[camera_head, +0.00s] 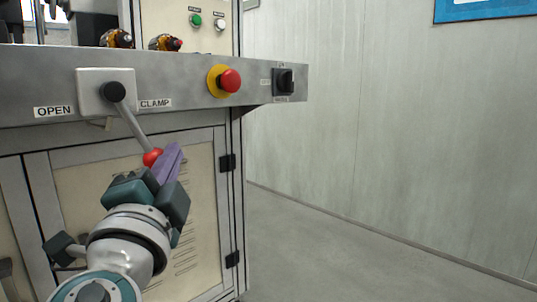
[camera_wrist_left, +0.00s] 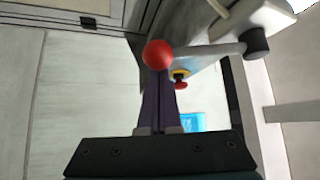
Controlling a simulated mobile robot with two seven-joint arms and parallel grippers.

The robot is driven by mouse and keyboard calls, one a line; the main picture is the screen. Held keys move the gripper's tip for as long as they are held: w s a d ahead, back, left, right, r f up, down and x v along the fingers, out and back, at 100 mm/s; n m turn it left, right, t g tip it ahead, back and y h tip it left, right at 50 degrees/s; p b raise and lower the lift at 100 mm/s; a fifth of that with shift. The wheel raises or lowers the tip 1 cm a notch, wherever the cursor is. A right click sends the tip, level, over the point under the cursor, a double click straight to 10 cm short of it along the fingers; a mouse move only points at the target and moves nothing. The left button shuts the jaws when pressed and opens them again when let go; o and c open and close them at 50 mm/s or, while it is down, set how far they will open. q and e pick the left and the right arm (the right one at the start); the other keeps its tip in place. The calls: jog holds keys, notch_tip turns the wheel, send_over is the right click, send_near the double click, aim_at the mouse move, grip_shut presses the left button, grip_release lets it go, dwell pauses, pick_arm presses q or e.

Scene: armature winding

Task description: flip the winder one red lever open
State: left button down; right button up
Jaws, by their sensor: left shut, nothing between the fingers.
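The lever is a grey rod with a red ball knob (camera_head: 152,157), pivoting on a black hub (camera_head: 115,92) on a pale plate. The plate sits between the labels OPEN on the left and CLAMP on the right. The rod slants down and right, toward the CLAMP side. My left gripper (camera_head: 174,152) is shut, its purple fingers just right of the red knob. In the left wrist view the red knob (camera_wrist_left: 158,54) appears at the fingertips (camera_wrist_left: 157,78); I cannot tell whether they touch. My right gripper is out of view.
A red emergency button on a yellow ring (camera_head: 229,81) and a black rotary switch (camera_head: 283,82) sit on the panel to the right. Cabinet doors (camera_head: 190,200) lie below the panel. The floor to the right (camera_head: 330,250) is clear.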

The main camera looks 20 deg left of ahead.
pick_arm(q)
jog(key=shift+s+a+f+m+p, duration=0.1)
jog(key=shift+s+m+p, duration=0.25)
jog(key=shift+p, duration=0.3)
jog(key=s+a+m+g+h+p, duration=0.2)
jog(key=s+m+g+p, duration=0.4)
jog(key=p, duration=1.5)
jog(key=shift+s+a+f+m+g+h, duration=0.25)
jog(key=shift+s+a+m+h, duration=0.2)
jog(key=shift+s+a, duration=0.4)
jog(key=shift+s+d, duration=0.15)
